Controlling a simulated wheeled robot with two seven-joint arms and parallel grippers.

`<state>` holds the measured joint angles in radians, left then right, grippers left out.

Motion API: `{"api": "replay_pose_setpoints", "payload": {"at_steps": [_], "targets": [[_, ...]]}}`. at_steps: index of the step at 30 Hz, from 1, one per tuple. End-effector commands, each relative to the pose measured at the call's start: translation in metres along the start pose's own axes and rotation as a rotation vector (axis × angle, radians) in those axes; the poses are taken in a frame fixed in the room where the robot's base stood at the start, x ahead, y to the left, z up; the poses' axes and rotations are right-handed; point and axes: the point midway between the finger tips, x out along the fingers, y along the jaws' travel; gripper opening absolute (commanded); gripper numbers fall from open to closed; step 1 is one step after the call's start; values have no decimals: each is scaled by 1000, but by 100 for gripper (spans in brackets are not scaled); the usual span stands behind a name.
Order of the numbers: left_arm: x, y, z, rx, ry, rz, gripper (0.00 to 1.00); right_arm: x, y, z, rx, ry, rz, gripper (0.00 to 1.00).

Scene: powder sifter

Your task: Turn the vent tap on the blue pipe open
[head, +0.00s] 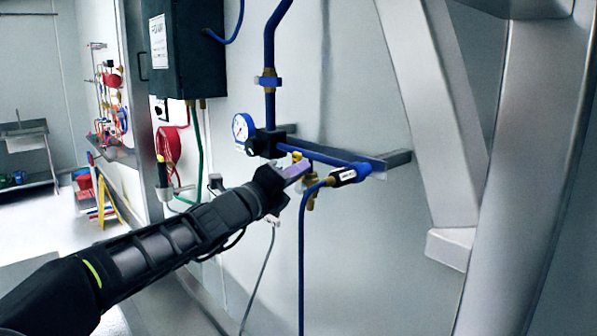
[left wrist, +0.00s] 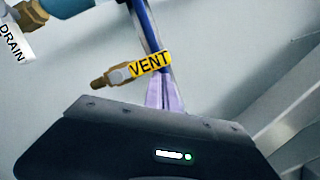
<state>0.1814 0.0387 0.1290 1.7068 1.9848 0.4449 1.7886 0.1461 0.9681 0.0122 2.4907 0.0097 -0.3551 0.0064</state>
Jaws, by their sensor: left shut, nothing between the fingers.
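The blue pipe (head: 270,100) comes down the grey wall and turns right. The vent tap is the yellow VENT-labelled lever (left wrist: 150,65) with a brass stub (left wrist: 108,77) in the left wrist view. A small yellow part at the gripper's tips in the head view (head: 296,157) appears to be the same lever. My left gripper (head: 299,170) is shut and empty, its purple fingers also in the left wrist view (left wrist: 165,93). The fingertips are close to the lever; I cannot tell whether they touch it. My right gripper is not in view.
A round gauge (head: 241,127) sits left of the pipe. A white DRAIN-labelled handle (left wrist: 14,42) and brass fittings (head: 313,190) are close by. A thin blue hose (head: 302,255) hangs below. Slanted grey beams (head: 430,110) stand at right, and a dark box (head: 185,50) is upper left.

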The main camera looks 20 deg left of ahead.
Motion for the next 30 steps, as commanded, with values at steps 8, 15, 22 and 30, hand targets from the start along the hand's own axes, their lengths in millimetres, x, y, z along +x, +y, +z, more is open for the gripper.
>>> {"api": "replay_pose_setpoints", "payload": {"at_steps": [8, 15, 22, 30], "targets": [[-23, 1, 3, 2, -7, 2, 0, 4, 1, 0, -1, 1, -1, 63], [-62, -1, 1, 2, -4, 1, 0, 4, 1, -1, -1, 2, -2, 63], [-78, 0, 0, 0, -1, 0, 0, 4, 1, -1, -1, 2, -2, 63], [-78, 0, 0, 0, 0, 0, 0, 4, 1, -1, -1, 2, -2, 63]]}}
